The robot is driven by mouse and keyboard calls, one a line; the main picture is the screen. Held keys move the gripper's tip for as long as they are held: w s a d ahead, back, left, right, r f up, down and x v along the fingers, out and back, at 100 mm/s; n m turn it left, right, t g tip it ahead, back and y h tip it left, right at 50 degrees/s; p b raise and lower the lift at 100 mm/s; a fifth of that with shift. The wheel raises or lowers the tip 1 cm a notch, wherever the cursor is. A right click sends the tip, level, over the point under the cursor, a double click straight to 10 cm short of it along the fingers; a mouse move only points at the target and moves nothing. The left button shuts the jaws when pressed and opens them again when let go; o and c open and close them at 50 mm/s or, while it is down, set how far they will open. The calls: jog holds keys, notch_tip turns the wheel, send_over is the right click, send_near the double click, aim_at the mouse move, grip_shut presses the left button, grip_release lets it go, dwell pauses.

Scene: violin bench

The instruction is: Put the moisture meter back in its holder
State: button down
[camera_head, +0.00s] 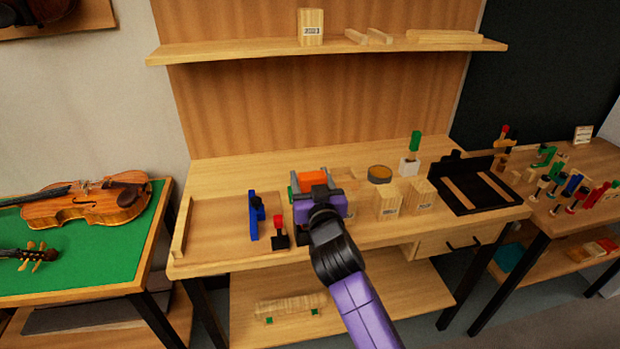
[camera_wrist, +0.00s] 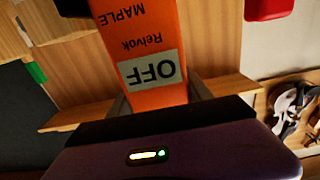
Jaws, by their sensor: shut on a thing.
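The moisture meter (camera_head: 313,178) is orange and sits in my gripper (camera_head: 316,188), above the middle of the bench. In the wrist view the meter (camera_wrist: 150,50) fills the centre, with a pale label reading OFF and the words Relvok and MAPLE, upside down. The grey fingers of my gripper (camera_wrist: 160,95) are shut on its two sides. The meter's far end runs out of the wrist picture. I cannot make out which thing is the meter's holder; my gripper and arm hide part of the bench top.
A blue clamp (camera_head: 254,215) and a red-topped black piece (camera_head: 280,235) stand left of my gripper. A shelf (camera_head: 240,52) overhangs the back.

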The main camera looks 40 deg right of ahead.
jog(key=shift+f+b, duration=0.35)
jog(key=shift+c, duration=1.9)
grip_release()
jog(key=shift+f, duration=0.1)
jog(key=b+v, duration=0.1)
jog(key=v, duration=0.6)
jog(key=shift+s+a+b, duration=0.25)
jog(key=shift+s+b, duration=0.1)
jog(key=shift+b, duration=0.05)
